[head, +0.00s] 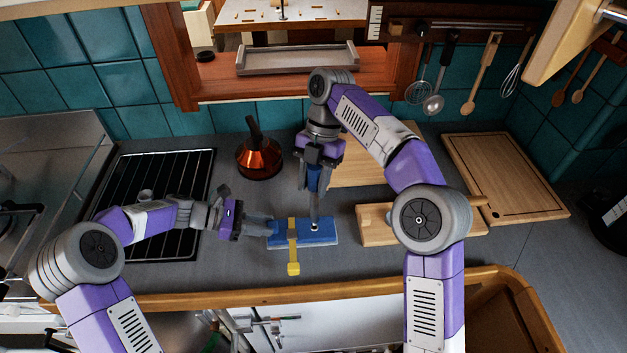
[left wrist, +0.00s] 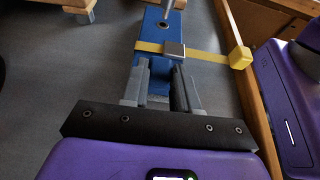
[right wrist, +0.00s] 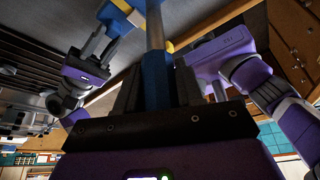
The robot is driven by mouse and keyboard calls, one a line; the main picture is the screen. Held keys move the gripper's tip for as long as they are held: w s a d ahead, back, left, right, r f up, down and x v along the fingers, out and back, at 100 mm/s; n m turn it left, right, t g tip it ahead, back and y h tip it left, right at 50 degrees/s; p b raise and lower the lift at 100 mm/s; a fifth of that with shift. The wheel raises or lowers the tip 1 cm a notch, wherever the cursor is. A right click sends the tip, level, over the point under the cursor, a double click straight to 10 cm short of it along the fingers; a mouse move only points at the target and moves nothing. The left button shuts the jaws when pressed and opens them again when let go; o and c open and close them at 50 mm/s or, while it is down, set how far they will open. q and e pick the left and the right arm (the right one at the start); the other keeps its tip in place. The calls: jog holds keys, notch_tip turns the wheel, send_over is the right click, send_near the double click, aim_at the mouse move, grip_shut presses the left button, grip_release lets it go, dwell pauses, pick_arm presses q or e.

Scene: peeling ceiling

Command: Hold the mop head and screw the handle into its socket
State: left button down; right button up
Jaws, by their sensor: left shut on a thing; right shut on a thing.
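The blue mop head (head: 325,238) lies flat on the grey counter, with a yellow strap (head: 292,250) across it; it also shows in the left wrist view (left wrist: 151,25). My left gripper (head: 270,229) is shut on its left end. My right gripper (head: 316,168) is shut on the handle (head: 315,207) by its blue grip (right wrist: 156,82), above the mop head. The handle stands about upright, and its grey lower end meets the socket area right of the strap. How deep it sits in the socket, I cannot tell.
A copper-coloured kettle (head: 259,158) stands behind on the left, beside a black rack (head: 150,190). A wooden block (head: 376,226) lies close right of the mop head. A cutting board (head: 500,175) is further right. The counter's wooden front edge (head: 200,300) is near.

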jog(key=shift+f, duration=1.1)
dwell(0.7)
jog(key=o, duration=0.6)
grip_shut()
jog(key=shift+m+t+y, duration=0.3)
jog(key=shift+m+y, duration=0.1)
jog(key=shift+m, duration=0.8)
jog(key=m, duration=0.2)
jog(key=shift+w+a+f+m+t+y, duration=0.1)
jog(key=shift+w+m+t+y, duration=0.05)
jog(key=shift+m+t+y, duration=0.2)
